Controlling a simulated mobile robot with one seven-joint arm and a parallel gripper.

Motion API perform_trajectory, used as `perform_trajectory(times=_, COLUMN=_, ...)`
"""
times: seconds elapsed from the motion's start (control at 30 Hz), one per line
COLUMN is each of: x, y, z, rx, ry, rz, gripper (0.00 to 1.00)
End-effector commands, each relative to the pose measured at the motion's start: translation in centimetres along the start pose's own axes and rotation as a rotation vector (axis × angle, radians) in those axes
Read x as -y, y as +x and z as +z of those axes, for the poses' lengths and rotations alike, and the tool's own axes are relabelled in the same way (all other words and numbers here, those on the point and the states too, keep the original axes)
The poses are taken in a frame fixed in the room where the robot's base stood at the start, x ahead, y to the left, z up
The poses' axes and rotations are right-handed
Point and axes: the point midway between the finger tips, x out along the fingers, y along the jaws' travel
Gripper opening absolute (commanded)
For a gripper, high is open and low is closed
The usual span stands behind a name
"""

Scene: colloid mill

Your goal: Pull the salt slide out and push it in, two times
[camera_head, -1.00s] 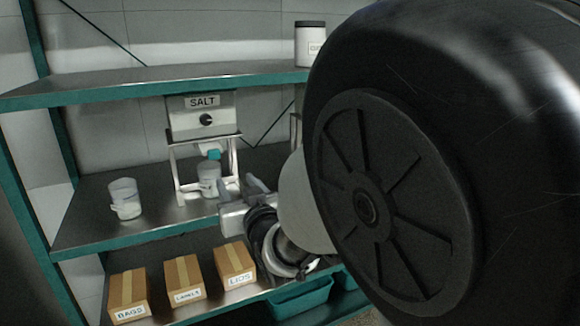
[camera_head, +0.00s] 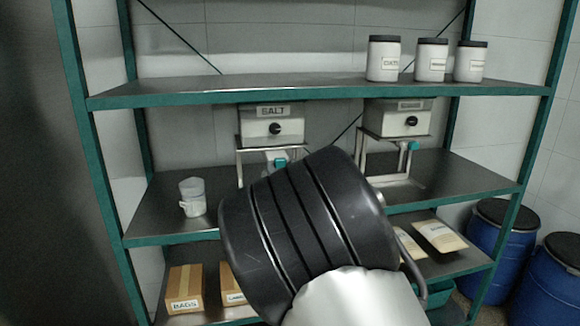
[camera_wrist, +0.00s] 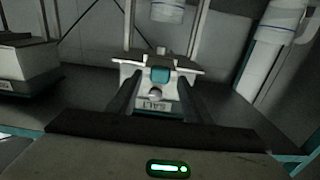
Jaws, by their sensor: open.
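The white salt dispenser (camera_head: 272,127), labelled SALT, stands on a metal frame on the middle shelf in the head view. Its teal slide handle (camera_head: 281,162) shows just below the box. In the wrist view the dispenser is upside down, with its inverted label (camera_wrist: 155,105) below the teal slide handle (camera_wrist: 160,75). My gripper (camera_wrist: 158,80) is open, its two dark fingers on either side of the handle in the picture. I cannot tell whether the fingertips reach it. In the head view my arm hides the gripper.
A second dispenser (camera_head: 398,118) stands to the right. A clear cup (camera_head: 192,197) sits at the shelf's left. Another cup (camera_wrist: 168,10) shows at the top of the wrist view. Jars (camera_head: 431,60) stand on the upper shelf (camera_head: 230,97); cardboard boxes (camera_head: 184,288) lie below.

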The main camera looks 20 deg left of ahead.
Motion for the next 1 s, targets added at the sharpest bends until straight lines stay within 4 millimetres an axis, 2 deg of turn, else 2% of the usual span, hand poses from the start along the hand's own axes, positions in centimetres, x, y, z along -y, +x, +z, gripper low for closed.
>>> perform_trajectory(times=0.13, x=0.0, y=1.0, z=0.0, rx=0.001, ry=-0.001, rz=0.0, gripper=0.45)
perform_trajectory(times=0.43, x=0.0, y=1.2, z=0.1, rx=0.001, ry=0.0, rz=0.0, gripper=0.45)
perform_trajectory(times=0.7, x=0.0, y=1.2, z=0.0, rx=0.001, ry=0.0, rz=0.0, gripper=0.0)
perform_trajectory(times=0.87, x=0.0, y=1.3, z=0.1, rx=0.001, ry=0.0, rz=0.0, gripper=0.0)
perform_trajectory(times=1.0, x=0.0, y=3.1, z=0.3, rx=0.0, ry=-0.001, rz=0.0, gripper=0.0)
